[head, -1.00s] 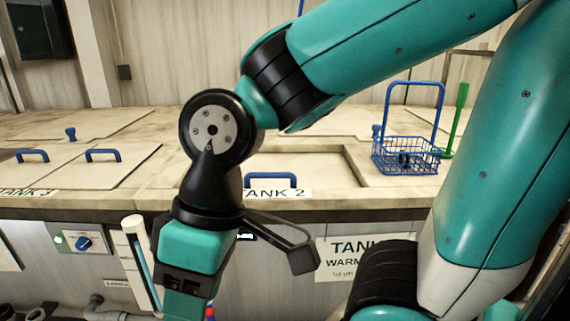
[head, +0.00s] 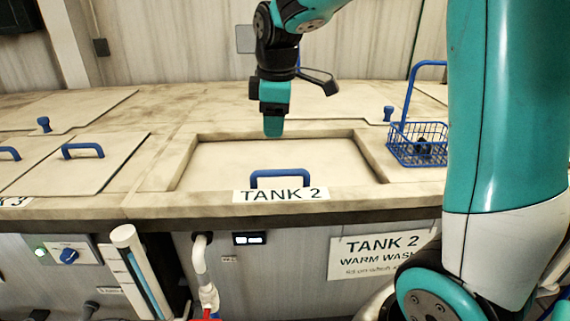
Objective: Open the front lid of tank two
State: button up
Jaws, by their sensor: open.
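The front lid of tank two (head: 220,165) is a pale, stained panel lying flat in a recess in the worktop. A blue bar handle (head: 280,174) stands at its front edge, just behind the "TANK 2" label (head: 281,195). The lid looks closed. My gripper (head: 273,130) points down above the rear edge of the lid, behind the handle and slightly left of it. It is open, apart from the handle, with nothing seen in it. The gap between its fingers is hidden from this side.
A blue wire basket (head: 419,150) stands right of the recess, partly behind my arm. A blue knob (head: 389,114) is behind it. Another lid with a blue handle (head: 82,151) lies to the left. A pipe (head: 200,265) and a control panel (head: 68,252) are on the front face.

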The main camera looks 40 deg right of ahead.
jog(key=w+d, duration=0.2)
jog(key=d, duration=0.2)
jog(key=p, duration=0.4)
send_near(284, 170)
jog(key=shift+n+h, duration=0.3)
jog(key=x, duration=0.9)
jog(key=shift+w+a+f, duration=0.1)
jog(key=shift+a+f, duration=0.1)
grip_shut()
